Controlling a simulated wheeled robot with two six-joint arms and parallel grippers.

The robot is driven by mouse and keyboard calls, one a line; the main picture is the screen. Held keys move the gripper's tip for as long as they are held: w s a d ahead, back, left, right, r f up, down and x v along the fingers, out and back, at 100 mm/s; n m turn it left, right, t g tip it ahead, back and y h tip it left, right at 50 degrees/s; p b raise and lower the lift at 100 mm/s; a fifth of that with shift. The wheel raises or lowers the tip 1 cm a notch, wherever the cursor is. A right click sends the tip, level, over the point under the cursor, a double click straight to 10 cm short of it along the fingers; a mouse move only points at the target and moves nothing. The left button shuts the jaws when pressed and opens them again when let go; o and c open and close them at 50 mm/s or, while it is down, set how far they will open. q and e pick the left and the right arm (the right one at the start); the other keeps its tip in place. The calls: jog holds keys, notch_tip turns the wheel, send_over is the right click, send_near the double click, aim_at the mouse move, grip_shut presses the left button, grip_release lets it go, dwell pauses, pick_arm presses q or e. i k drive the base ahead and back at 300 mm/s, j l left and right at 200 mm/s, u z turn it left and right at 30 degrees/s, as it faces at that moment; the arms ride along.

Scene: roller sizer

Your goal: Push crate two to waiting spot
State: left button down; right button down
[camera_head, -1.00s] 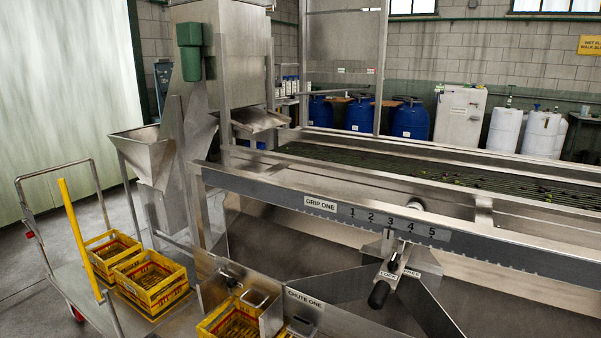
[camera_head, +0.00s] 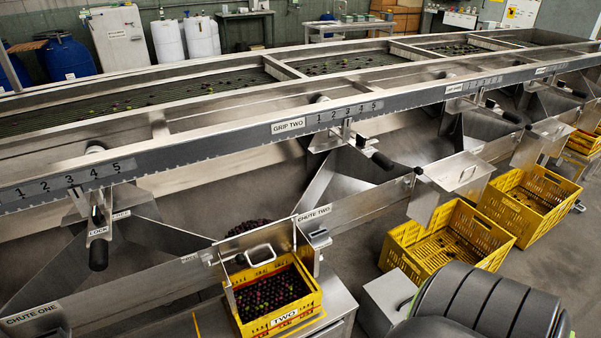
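Crate two is the yellow crate (camera_head: 244,322) with a "TWO" label on its front wall. It stands under chute two at the bottom centre and is filled with dark purple and reddish olives (camera_head: 272,292). A metal gate with a handle (camera_head: 258,254) stands at its back edge. More dark fruit (camera_head: 249,228) lies in the chute behind the gate. The waiting spot cannot be made out with certainty; a yellow line shows on the metal surface left of the crate. Neither of my grippers is in view.
Two yellow crates (camera_head: 404,264) with only scattered fruit stand to the right, beside a grey metal box (camera_head: 388,297). A large dark rounded shape fills the lower right. The long sizer with grip levers (camera_head: 98,250) spans the view.

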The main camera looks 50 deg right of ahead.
aim_at(269, 307)
jog(key=z, duration=1.2)
jog(key=i+l+u, duration=0.1)
jog(key=l, duration=0.4)
jog(key=i+l+u, duration=0.15)
jog(key=l, duration=0.35)
jog(key=l+u, duration=0.1)
jog(key=l, duration=0.4)
